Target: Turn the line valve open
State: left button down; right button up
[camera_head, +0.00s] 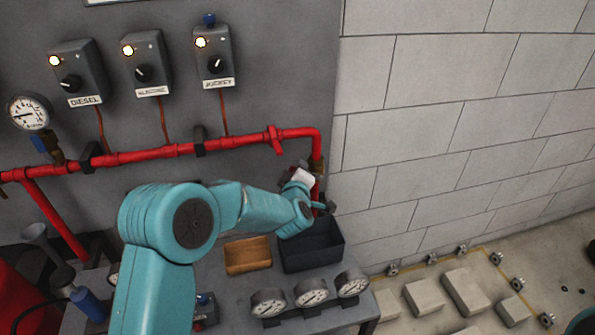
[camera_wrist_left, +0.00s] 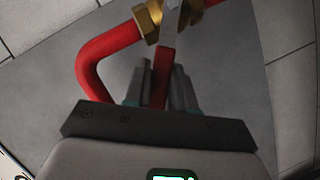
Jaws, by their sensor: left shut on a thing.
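The line valve (camera_wrist_left: 150,20) has brass fittings on the red pipe and a red lever handle (camera_wrist_left: 164,66). In the wrist view the lever points from the valve down between the fingers of my left gripper (camera_wrist_left: 162,85), which is shut on it. In the head view the valve's brass fitting (camera_head: 317,165) shows on the pipe's downward run, just below the bend. My left gripper (camera_head: 318,200) is beside that run, and the arm hides much of the lever. My right gripper is not in view.
The red pipe (camera_head: 240,141) runs along the grey panel under several control boxes. A block wall (camera_head: 440,120) stands to the right.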

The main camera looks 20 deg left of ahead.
pick_arm(q)
jog(key=shift+r, duration=0.1)
dwell(0.3)
jog(key=c, duration=1)
grip_release()
jog(key=shift+w, duration=0.1)
jog(key=b+v, duration=0.3)
jog(key=v, duration=1.3)
jog(key=shift+s, duration=0.25)
